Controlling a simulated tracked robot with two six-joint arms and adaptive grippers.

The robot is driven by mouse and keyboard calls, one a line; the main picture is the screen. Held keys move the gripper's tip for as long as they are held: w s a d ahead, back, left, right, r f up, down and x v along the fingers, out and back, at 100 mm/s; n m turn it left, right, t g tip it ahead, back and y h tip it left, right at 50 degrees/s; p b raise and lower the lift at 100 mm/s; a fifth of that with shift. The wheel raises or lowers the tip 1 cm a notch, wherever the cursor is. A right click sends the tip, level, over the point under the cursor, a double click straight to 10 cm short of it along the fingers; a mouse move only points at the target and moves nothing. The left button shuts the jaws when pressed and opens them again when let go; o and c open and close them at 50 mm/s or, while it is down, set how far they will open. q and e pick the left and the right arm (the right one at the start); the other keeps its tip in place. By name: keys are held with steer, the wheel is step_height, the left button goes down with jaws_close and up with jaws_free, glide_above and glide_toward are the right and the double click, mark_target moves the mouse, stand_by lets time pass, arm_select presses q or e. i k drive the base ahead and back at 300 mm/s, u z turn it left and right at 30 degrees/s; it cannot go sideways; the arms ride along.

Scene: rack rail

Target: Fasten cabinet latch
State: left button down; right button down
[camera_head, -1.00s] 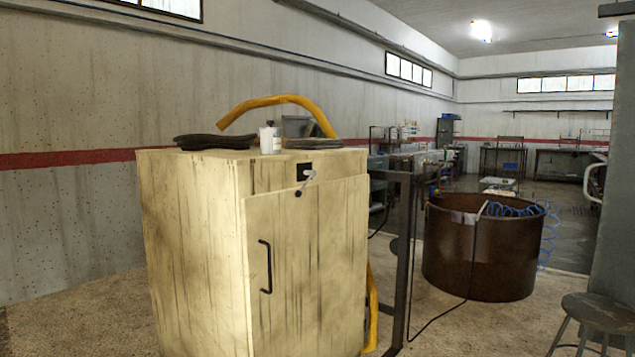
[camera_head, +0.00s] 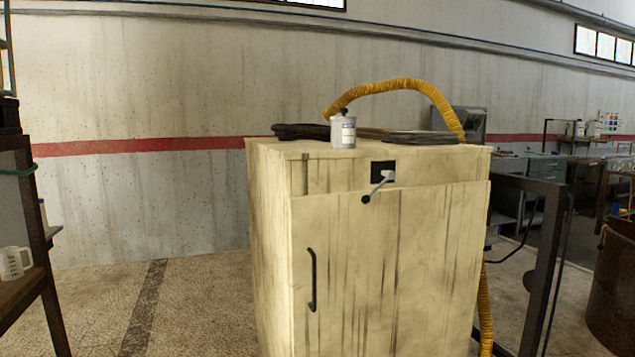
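A worn cream cabinet (camera_head: 275,250) stands in the middle of the view. Its door (camera_head: 425,265) has a black vertical handle (camera_head: 312,280) on the left side and looks closed or nearly so; I cannot tell if it is flush. The latch (camera_head: 378,186) sits above the door's top edge. It has a black plate and a pale lever with a dark knob, slanting down to the left, the knob at the door's upper edge. Neither of my grippers is in view.
A grey-white container (camera_head: 343,131), dark flat coils (camera_head: 300,131) and a yellow hose (camera_head: 400,84) are on the cabinet top. A dark metal frame (camera_head: 545,265) and a rusty drum (camera_head: 612,290) stand right. A shelf with a white measuring jug (camera_head: 14,262) is at left. Floor left of the cabinet is clear.

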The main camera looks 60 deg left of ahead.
mark_target(390, 175)
steer(key=u, duration=0.5)
steer(key=i, duration=1)
steer(key=u, duration=0.85)
steer(key=k, duration=0.85)
steer(key=u, duration=0.15)
steer(key=i, duration=0.9)
steer(key=z, duration=0.1)
